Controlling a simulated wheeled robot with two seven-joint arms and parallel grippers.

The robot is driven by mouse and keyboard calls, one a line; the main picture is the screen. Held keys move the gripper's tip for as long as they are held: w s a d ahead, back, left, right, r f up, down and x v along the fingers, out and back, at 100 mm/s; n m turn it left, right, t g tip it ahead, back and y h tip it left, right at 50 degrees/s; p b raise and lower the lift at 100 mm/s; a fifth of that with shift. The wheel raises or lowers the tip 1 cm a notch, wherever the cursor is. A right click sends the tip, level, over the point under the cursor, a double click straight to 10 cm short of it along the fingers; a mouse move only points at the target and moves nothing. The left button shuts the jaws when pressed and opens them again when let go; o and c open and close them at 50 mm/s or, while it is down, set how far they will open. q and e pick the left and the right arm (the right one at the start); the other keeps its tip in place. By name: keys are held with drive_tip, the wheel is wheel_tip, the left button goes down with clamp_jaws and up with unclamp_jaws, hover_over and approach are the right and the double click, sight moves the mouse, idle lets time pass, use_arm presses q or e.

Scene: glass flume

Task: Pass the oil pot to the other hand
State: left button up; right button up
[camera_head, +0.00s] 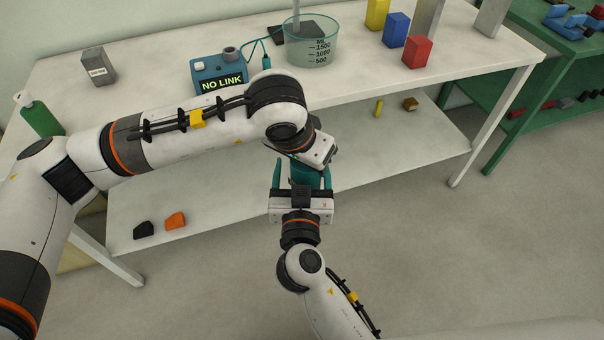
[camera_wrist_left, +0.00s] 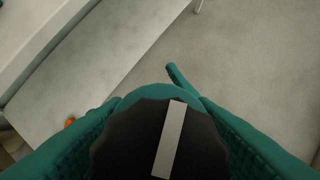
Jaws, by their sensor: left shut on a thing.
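The oil pot shows only in part in the head view, as a dark teal shape (camera_head: 306,174) between my two grippers. In the left wrist view its black, scalloped top with a grey strip (camera_wrist_left: 172,140) fills the space between the teal fingers. My left gripper (camera_head: 310,165) is shut on it and holds it in the air in front of the bench; its fingertips are mostly hidden. My right gripper (camera_head: 301,172) points up at the pot from below, its teal fingers spread wide on either side. A gap shows beside its left finger.
The white bench (camera_head: 150,70) carries a blue "NO LINK" box (camera_head: 219,72), a glass beaker (camera_head: 312,45), coloured blocks and a green bottle (camera_head: 41,117). Its lower shelf (camera_head: 380,150) holds small pieces. A green bench (camera_head: 530,75) stands at right. The floor (camera_head: 480,240) is clear.

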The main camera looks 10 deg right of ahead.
drive_tip(key=shift+c, duration=0.2)
drive_tip(key=shift+a, duration=0.1)
drive_tip(key=c, duration=1.1)
use_arm(q)
drive_tip(key=o, duration=1.2)
drive_tip(key=shift+r, duration=0.1)
use_arm(e)
drive_tip(key=shift+c, duration=0.2)
